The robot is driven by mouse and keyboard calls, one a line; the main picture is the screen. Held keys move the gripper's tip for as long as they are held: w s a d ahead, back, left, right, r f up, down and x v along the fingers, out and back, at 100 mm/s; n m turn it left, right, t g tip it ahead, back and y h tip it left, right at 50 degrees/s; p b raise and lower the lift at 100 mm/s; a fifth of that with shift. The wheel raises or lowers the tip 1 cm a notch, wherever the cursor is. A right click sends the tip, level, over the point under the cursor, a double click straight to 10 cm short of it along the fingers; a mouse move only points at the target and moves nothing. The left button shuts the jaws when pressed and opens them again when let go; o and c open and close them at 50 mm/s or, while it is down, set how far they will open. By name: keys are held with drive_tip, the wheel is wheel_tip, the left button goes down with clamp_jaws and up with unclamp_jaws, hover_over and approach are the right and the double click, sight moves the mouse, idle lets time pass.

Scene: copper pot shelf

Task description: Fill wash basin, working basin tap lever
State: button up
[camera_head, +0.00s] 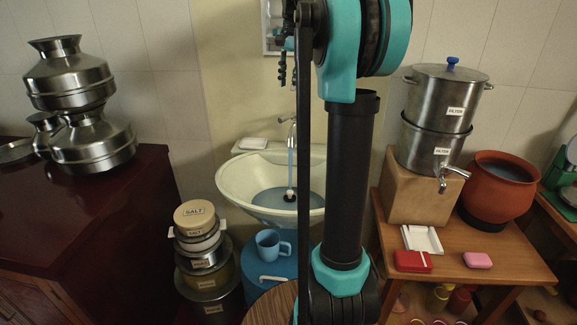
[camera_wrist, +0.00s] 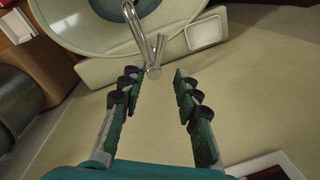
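The cream wash basin (camera_head: 235,180) stands against the wall, mid-picture in the head view, with bluish water (camera_head: 272,198) in its bowl. A thin bluish stream (camera_head: 290,165) runs from the chrome tap (camera_head: 291,122) down to a dark spot in the bowl. In the wrist view the basin (camera_wrist: 100,40) and its water (camera_wrist: 118,6) appear at the top, with the tap's curved spout (camera_wrist: 130,22) and lever (camera_wrist: 157,50). My gripper (camera_wrist: 157,82) is open and empty, its fingers apart, with the lever just beyond the gap between the tips. I cannot tell whether anything touches.
A soap dish (camera_head: 253,143) sits on the basin's back ledge. A blue mug (camera_head: 268,244) stands on a blue drum before the basin. Stacked tins (camera_head: 197,218) stand left. A wooden table (camera_head: 460,255) with steel filter and clay pot (camera_head: 500,185) stands right. A framed item hangs above the tap.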

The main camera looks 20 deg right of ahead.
drive_tip(key=shift+w+n, duration=0.1)
drive_tip(key=shift+n, duration=0.7)
drive_tip(key=c, duration=0.5)
drive_tip(key=shift+w+a+n, duration=0.1)
drive_tip(key=shift+a+n, duration=0.05)
drive_tip(key=shift+n, duration=0.75)
clamp_jaws()
drive_tip(key=n+t+y, duration=0.2)
drive_tip(key=n, duration=1.2)
hover_over(289, 118)
drive_tip(key=w+a, duration=0.4)
wheel_tip(289, 118, down, 8)
drive_tip(key=s+d+f, duration=0.1)
drive_tip(key=s+f, duration=0.1)
drive_tip(key=s, duration=0.1)
drive_tip(key=shift+d+f, duration=0.25)
drive_tip(key=shift+d, duration=0.15)
